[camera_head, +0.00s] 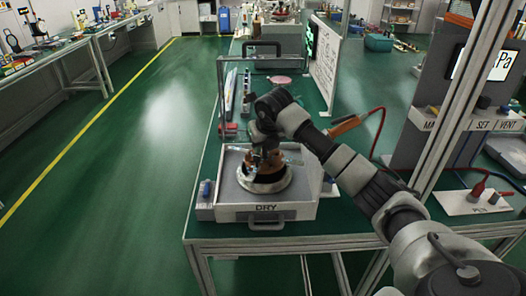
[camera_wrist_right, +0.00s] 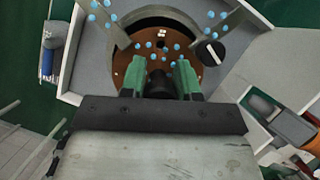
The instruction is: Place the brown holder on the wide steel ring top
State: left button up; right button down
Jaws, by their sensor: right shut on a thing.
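My right gripper (camera_head: 266,146) comes down over the tray marked DRY. In the right wrist view its green fingers (camera_wrist_right: 160,80) are shut on the dark middle grip of the brown holder (camera_wrist_right: 135,73). The holder (camera_head: 274,158) is a round brown plate, partly hidden by the gripper in the head view. Right below or around it is the wide steel ring (camera_head: 264,185), a pale metal ring with a dark inside, in the tray. I cannot tell whether the holder touches the ring. My left gripper is not in view.
The grey DRY tray (camera_head: 240,208) stands at the front of the green-topped bench, with a blue item (camera_head: 206,190) at its left. A white sign board (camera_head: 326,62) stands behind. A gauge panel and metal post (camera_head: 460,110) are at right. The green floor at left is clear.

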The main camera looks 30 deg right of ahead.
aim_at(263, 154)
jog(key=shift+f, duration=1.1)
jog(key=shift+f+b, duration=0.35)
jog(key=shift+f, duration=0.25)
jog(key=c, duration=0.8)
grip_release()
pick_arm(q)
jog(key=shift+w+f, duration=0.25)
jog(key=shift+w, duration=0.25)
pick_arm(e)
jog(key=shift+r, duration=0.1)
jog(key=shift+r+p, duration=0.3)
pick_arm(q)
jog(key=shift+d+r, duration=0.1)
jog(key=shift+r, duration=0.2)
pick_arm(e)
jog(key=v, duration=1.2)
jog(key=shift+a+r, duration=0.1)
jog(key=shift+r, duration=0.1)
